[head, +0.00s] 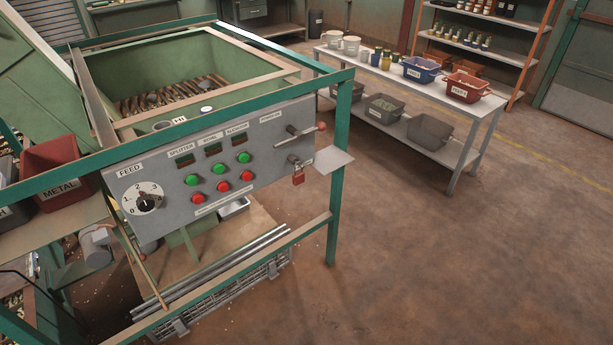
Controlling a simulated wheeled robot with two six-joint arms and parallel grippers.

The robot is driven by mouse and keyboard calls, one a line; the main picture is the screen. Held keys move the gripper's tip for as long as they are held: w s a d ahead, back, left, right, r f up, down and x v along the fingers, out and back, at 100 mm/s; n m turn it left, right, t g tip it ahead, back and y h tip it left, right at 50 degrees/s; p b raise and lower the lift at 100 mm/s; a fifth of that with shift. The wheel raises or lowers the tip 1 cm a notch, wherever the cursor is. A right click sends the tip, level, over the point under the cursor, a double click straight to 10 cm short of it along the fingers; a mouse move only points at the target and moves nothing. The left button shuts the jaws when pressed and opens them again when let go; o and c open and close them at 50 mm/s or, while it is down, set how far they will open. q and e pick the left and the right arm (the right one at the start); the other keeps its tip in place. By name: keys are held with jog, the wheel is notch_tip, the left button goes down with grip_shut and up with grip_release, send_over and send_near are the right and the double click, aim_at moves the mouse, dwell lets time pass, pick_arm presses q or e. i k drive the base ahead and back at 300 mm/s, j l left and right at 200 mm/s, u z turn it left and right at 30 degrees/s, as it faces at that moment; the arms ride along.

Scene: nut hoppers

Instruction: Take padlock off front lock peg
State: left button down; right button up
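A small red padlock (298,178) hangs from the lock peg (293,160) at the lower right of the grey control panel (215,165). A lever with a red knob (321,126) sticks out above it. A small grey shelf plate (329,160) stands out from the frame just right of the padlock, and its top looks empty. Neither of my grippers is in the head view, so nothing here touches the padlock. The peg's tip is too small to make out clearly.
A green frame post (336,180) stands close beside the padlock. The panel has a feed dial (145,202) and several green and red buttons. A red metal bin (50,165) sits at left. A long table (480,115) holds bins at back right. The brown floor at right is clear.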

aim_at(298, 178)
jog(key=i+l+u, duration=0.25)
jog(key=l+u, duration=0.3)
jog(key=i+l+u, duration=0.25)
jog(key=l, duration=0.15)
jog(key=l+u, duration=0.3)
